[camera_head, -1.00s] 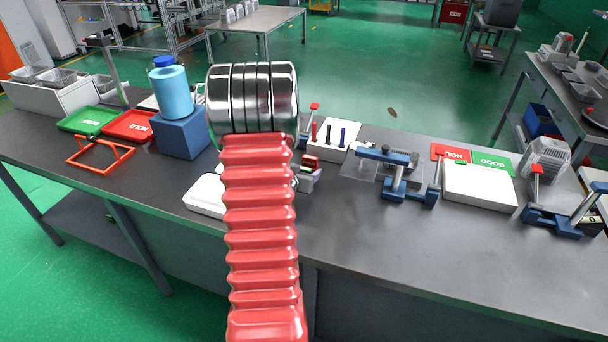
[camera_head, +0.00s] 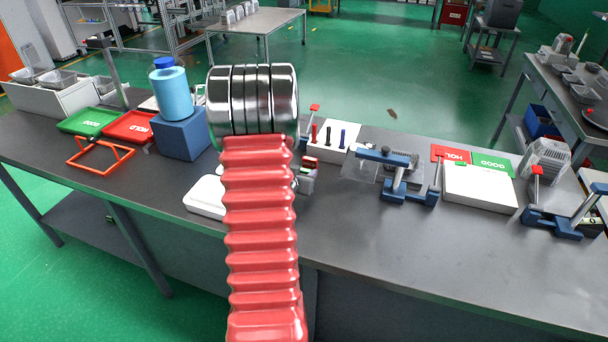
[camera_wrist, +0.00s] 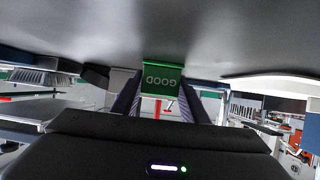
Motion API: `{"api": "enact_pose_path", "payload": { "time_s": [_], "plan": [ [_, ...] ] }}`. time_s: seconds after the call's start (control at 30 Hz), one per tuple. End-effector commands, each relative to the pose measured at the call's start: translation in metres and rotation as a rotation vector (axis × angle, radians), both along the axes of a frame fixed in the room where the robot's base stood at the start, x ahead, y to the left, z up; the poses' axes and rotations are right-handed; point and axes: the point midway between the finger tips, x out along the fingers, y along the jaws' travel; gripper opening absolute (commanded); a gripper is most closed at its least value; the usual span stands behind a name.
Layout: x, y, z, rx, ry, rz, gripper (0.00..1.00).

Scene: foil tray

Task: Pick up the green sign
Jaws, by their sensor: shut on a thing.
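In the wrist view a green sign (camera_wrist: 162,84) reading "GOOD", upside down in this picture, sits between the two dark fingers of my gripper (camera_wrist: 161,98). The fingers are shut on it from both sides. In the head view my red bellows arm and its metal wrist rings hide most of my gripper. A small part with red and green on it (camera_head: 307,177) shows just right of the arm, low over the table. Another green panel marked "GOOD" (camera_head: 493,165) stands beside a red "HOLD" panel (camera_head: 452,153) behind a white box.
The dark table (camera_head: 400,262) is clear along its front. A blue box (camera_head: 181,136), a green tray (camera_head: 89,121) and a red tray (camera_head: 128,126) lie left.

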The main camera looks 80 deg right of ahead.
Motion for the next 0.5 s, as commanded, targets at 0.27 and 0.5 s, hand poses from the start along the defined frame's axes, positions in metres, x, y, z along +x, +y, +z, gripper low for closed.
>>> {"api": "enact_pose_path", "payload": {
  "time_s": [0.27, 0.5],
  "plan": [
    [0.000, -0.001, 0.017, -0.003, -0.002, -0.001, 0.18],
    [0.000, 0.000, 0.051, -0.004, -0.002, -0.001, 0.18]
  ]
}}
